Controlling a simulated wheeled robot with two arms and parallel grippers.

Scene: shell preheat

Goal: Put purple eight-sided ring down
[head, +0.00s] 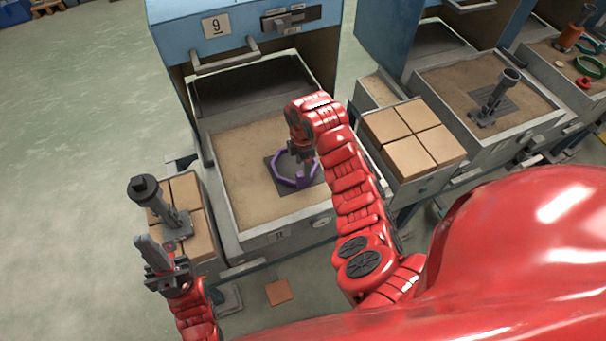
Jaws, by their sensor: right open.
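The purple eight-sided ring (281,180) lies on a dark square plate (288,193) in the sand-filled drawer below the panel marked 9. My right gripper (302,158) points down over the ring's far right part and is open. The gripper and forearm hide part of the ring, and I cannot tell whether a fingertip touches it. My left gripper (153,250) is at the lower left, apart from the ring, with its grey fingers pointing up. I cannot tell how far apart its fingers are.
A dark post-like tool (172,213) stands on tan blocks (187,186) left of the drawer. More tan blocks (413,137) sit to the right. Another sand drawer (455,82) holds a similar tool (497,97). An orange tile (278,291) lies on the floor.

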